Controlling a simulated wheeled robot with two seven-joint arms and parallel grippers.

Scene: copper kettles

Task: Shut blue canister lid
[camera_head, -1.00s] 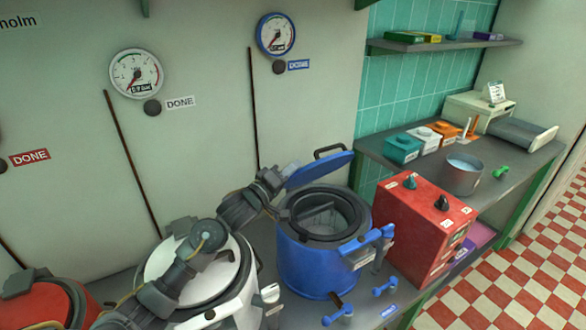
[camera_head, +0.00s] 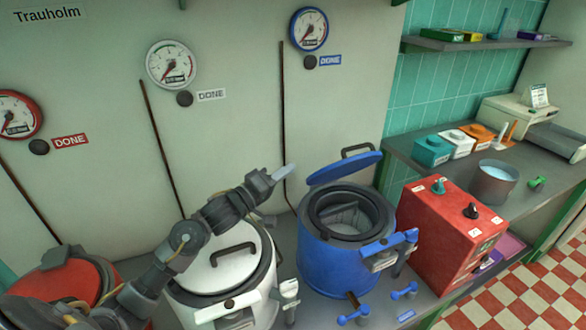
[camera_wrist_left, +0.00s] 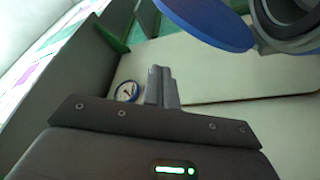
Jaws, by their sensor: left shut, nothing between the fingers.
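The blue canister (camera_head: 340,260) stands on the counter, its round mouth open. Its blue lid (camera_head: 345,168) is raised at the back, tilted, with a dark handle on its upper side. The lid's blue edge shows at the top of the left wrist view (camera_wrist_left: 205,25), with part of the canister's rim (camera_wrist_left: 285,22) beside it. My left gripper (camera_head: 285,172) is shut and empty, to the left of the raised lid and apart from it, in front of the wall. In the left wrist view its shut fingers (camera_wrist_left: 162,87) point up past the lid. My right gripper is not in view.
A white canister (camera_head: 215,285) with its lid down stands left of the blue one, under my left arm. A red canister (camera_head: 65,280) is farther left. A red box (camera_head: 450,235) with knobs stands close on the right.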

